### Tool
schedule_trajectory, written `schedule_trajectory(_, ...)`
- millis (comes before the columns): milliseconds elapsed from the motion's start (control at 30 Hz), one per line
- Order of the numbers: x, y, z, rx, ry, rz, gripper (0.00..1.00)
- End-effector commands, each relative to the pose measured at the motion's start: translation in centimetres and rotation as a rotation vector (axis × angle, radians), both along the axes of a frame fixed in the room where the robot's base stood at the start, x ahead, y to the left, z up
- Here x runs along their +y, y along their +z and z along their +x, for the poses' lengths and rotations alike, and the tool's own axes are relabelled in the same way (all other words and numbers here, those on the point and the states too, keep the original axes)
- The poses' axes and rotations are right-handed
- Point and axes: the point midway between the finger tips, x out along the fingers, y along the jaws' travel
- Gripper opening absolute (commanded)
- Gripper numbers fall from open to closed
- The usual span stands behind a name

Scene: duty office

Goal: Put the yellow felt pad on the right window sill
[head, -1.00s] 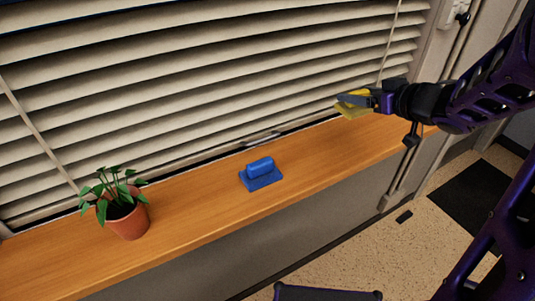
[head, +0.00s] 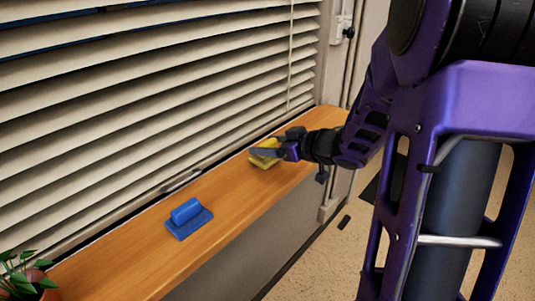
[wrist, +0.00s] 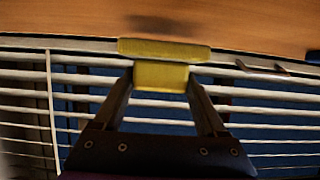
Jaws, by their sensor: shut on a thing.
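The yellow felt pad (head: 262,161) has a raised grip and shows at the far right part of the wooden window sill (head: 240,198). My gripper (head: 268,152) is shut on it. In the wrist view the fingers close on the grip of the pad (wrist: 163,48), and the wider base lies beyond the fingertips. The sill (wrist: 240,15) fills the top of that view, with a dark shadow near the pad. Whether the pad touches the sill or is just above it, I cannot tell.
A blue felt pad (head: 188,219) lies on the sill to the left of my gripper. A potted plant (head: 30,280) stands at the lower left. White blinds (head: 130,90) rise behind the sill. Bare sill lies between the blue pad and my gripper.

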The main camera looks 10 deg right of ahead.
Motion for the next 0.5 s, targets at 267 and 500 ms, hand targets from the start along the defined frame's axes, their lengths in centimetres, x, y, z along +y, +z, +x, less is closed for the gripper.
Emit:
schedule_trajectory(267,0.0,-1.7,0.0,-0.001,0.000,0.001,0.19)
schedule_trajectory(500,0.0,-2.3,0.0,0.001,0.000,0.001,0.19)
